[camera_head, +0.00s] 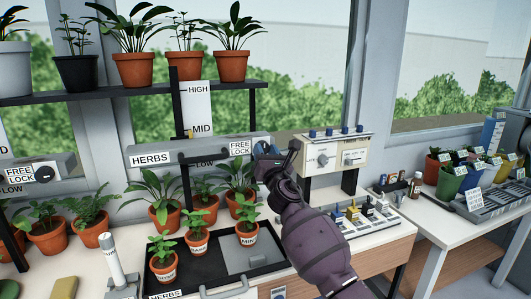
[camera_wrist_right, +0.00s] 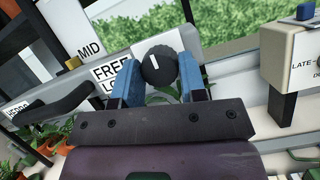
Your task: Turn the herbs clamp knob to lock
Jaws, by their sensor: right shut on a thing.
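The herbs clamp knob (camera_wrist_right: 158,65) is round and black with a white mark, beside the FREE/LOCK label (camera_wrist_right: 112,77) in the right wrist view. My right gripper (camera_wrist_right: 160,82) is shut on the knob, with one blue finger on each side. In the head view my right gripper (camera_head: 268,150) is at the right end of the grey HERBS clamp bar (camera_head: 200,149), and mostly hides the knob. The white mark stands near upright in the right wrist view; its exact setting is hard to tell. My left gripper is not in view.
Potted plants stand on the dark shelf (camera_head: 110,92) above and around the black herbs tray (camera_head: 210,270) below. A cream control box (camera_head: 335,154) stands close to the right of my right gripper. Another clamp knob (camera_head: 44,174) is at the far left.

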